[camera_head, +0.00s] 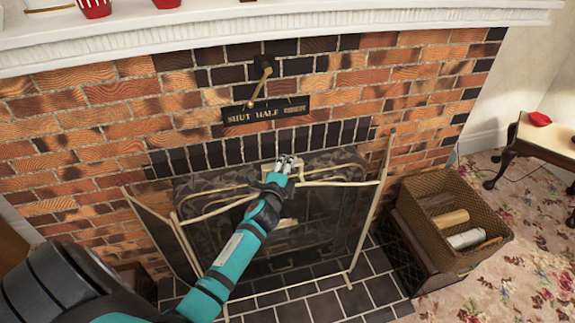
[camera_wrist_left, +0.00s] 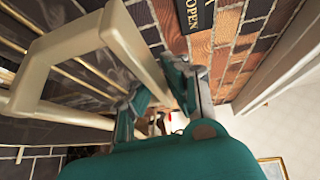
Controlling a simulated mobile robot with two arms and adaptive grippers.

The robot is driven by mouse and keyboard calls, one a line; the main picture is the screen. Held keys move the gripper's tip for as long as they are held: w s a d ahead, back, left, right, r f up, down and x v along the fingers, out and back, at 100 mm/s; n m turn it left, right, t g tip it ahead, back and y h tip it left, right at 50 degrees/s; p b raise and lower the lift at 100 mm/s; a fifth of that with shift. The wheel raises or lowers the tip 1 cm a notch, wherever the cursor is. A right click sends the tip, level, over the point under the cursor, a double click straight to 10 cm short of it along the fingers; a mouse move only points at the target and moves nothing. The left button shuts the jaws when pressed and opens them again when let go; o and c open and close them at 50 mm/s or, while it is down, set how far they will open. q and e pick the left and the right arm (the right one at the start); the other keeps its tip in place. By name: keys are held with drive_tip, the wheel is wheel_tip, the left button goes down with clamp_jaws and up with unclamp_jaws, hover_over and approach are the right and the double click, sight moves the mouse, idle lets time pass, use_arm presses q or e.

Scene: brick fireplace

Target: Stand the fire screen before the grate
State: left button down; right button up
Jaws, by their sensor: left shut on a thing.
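The fire screen (camera_head: 373,206) has a pale brass frame with dark see-through panels and folding side wings. It stands upright on the dark tiled hearth (camera_head: 330,299), in front of the grate opening. My left gripper (camera_head: 283,168) is at the top middle of the screen, shut on its frame. In the left wrist view, the fingers (camera_wrist_left: 155,90) close around a pale bar of the screen (camera_wrist_left: 35,78). The grate (camera_head: 290,215) shows only partly through the mesh, and my left arm covers part of the screen. My right gripper is not in view.
A wicker basket (camera_head: 415,200) with logs stands right of the screen, close to its right wing. A lever and a dark sign (camera_head: 266,109) are on the brick wall above. The white mantel (camera_head: 200,40) overhangs. A small table (camera_head: 545,137) stands far right on flowered carpet.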

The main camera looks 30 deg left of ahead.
use_arm(q)
drive_tip(key=shift+w+r, duration=0.1)
drive_tip(key=shift+r, duration=0.3)
drive_tip(key=c, duration=1.3)
unclamp_jaws()
drive_tip(key=shift+d, duration=0.1)
drive_tip(key=shift+s+f, duration=0.25)
drive_tip(key=shift+f, duration=0.3)
drive_tip(key=v, duration=0.8)
drive_tip(key=r+v, duration=0.1)
drive_tip(key=v, duration=0.3)
